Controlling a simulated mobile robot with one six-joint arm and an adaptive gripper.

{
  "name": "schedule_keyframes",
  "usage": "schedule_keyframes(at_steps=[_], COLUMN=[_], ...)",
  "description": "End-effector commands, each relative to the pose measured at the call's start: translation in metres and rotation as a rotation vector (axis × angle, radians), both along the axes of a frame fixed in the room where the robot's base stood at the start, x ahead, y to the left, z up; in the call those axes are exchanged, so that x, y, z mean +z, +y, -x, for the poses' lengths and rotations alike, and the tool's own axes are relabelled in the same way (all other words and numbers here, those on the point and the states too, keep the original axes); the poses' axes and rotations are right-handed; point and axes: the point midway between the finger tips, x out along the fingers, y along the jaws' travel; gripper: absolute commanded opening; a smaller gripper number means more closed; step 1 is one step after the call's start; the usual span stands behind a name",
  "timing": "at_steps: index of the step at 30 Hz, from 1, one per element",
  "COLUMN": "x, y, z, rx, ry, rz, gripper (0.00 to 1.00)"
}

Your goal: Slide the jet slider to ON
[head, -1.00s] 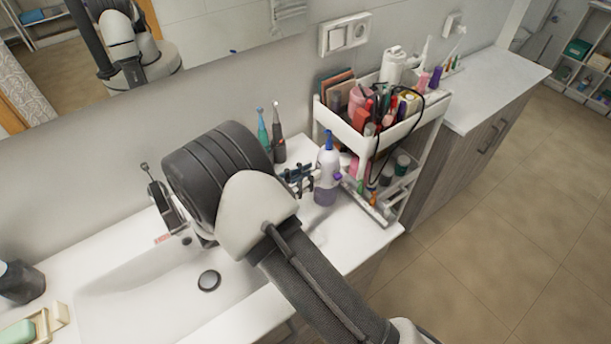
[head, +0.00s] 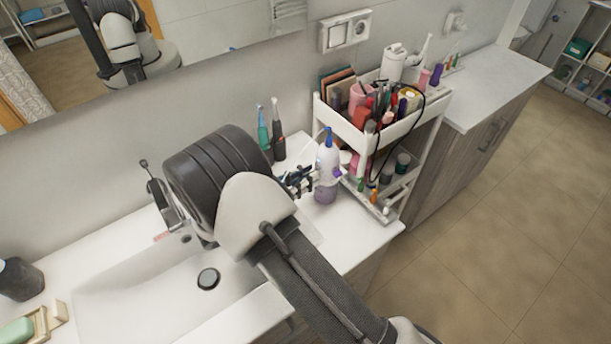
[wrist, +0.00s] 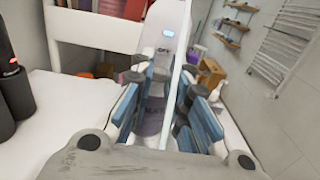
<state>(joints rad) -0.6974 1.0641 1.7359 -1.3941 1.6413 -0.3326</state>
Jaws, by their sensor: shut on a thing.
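A water flosser (head: 326,168) with a white body, blue top and purple-tinted lower part stands upright on the counter, right of the sink. My gripper (head: 308,178) reaches it from the left. In the wrist view, the gripper (wrist: 166,88) has its blue-padded fingers shut around the flosser's body (wrist: 168,62). A small lit blue spot (wrist: 168,33) shows on the flosser, above small dark lettering that looks like "OFF". I cannot clearly tell the jet slider's position. A thin pale streak arcs left and down from the flosser's tip, like a water jet.
A white cart (head: 387,135) full of cosmetics stands just right of the flosser. Two toothbrushes (head: 277,130) stand behind, by the wall. The sink (head: 150,290) is at the left, with a soap dish (head: 40,325). The counter's front right corner is clear.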

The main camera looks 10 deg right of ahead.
Motion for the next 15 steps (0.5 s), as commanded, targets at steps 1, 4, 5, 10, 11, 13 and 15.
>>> schedule_keyframes(at_steps=[1, 4, 5, 10, 11, 13, 15], x=[-0.0039, -0.0045, -0.0047, -0.004, -0.0038, -0.0034, -0.0032], y=[-0.0004, -0.0007, -0.0007, -0.0006, -0.0006, -0.0006, -0.0006], z=[0.0005, 0.0007, 0.0007, 0.0007, 0.0007, 0.0006, 0.0006], rx=[0.001, 0.001, 0.001, 0.001, 0.001, 0.001, 0.001], ry=[0.009, 0.01, 0.011, 0.01, 0.009, 0.009, 0.008], rz=[-0.008, -0.008, -0.008, -0.007, -0.006, -0.006, -0.006], gripper=[0.0, 0.0, 0.17, 0.28, 0.3, 0.35, 0.37])
